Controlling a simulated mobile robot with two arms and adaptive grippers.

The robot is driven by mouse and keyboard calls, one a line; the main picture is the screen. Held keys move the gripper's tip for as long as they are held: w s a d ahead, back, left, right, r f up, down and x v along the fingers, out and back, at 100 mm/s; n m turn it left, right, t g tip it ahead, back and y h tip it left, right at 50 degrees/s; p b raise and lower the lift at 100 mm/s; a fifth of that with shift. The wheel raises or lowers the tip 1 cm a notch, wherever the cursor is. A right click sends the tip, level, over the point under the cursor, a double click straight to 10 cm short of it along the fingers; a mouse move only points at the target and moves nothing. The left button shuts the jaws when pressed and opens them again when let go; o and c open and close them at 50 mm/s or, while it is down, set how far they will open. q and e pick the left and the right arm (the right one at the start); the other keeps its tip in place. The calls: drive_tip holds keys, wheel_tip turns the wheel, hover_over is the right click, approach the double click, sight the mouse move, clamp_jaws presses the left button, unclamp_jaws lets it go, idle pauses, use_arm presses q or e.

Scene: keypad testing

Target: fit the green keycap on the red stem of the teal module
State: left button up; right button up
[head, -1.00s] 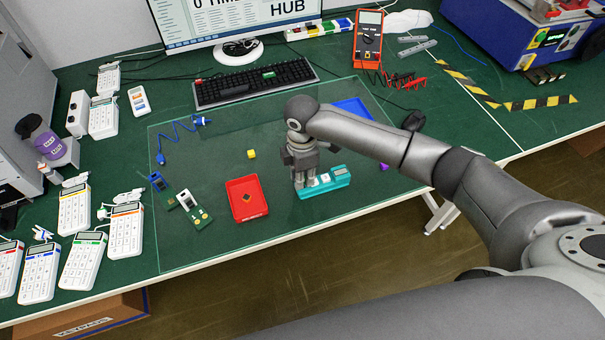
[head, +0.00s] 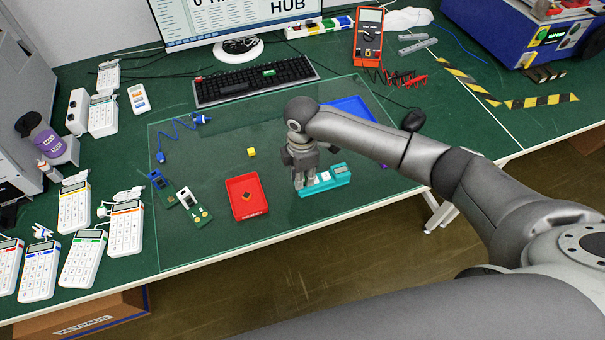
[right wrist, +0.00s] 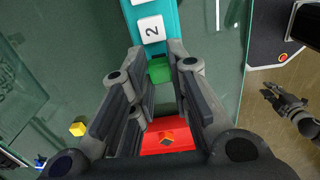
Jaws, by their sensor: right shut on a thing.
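The teal module (head: 341,173) lies near the front edge of the glass mat, with white keycaps on top; one marked 2 (right wrist: 151,28) shows in the right wrist view. My right gripper (head: 302,183) points down over the module's left end. It is shut on the green keycap (right wrist: 159,71), which shows between its fingertips (right wrist: 160,77) in the right wrist view. The red stem is hidden, and I cannot tell whether the keycap touches it. What looks like my left gripper (right wrist: 272,93) shows small over the floor in the right wrist view; its opening is unclear.
A red tray (head: 236,208) holding a small part stands left of the module. A yellow cube (head: 251,152) lies behind it. A blue tray (head: 352,106) is partly behind my right arm. Several white keypads (head: 83,258) stand at the left.

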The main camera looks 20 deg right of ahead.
drive_tip(key=shift+f, duration=0.25)
idle(0.4)
drive_tip(key=o, duration=0.8)
drive_tip(key=shift+r+p, duration=0.55)
drive_tip(key=shift+p, duration=0.25)
idle(0.5)
drive_tip(key=shift+r+p, duration=3.05)
drive_tip(key=shift+p, duration=0.1)
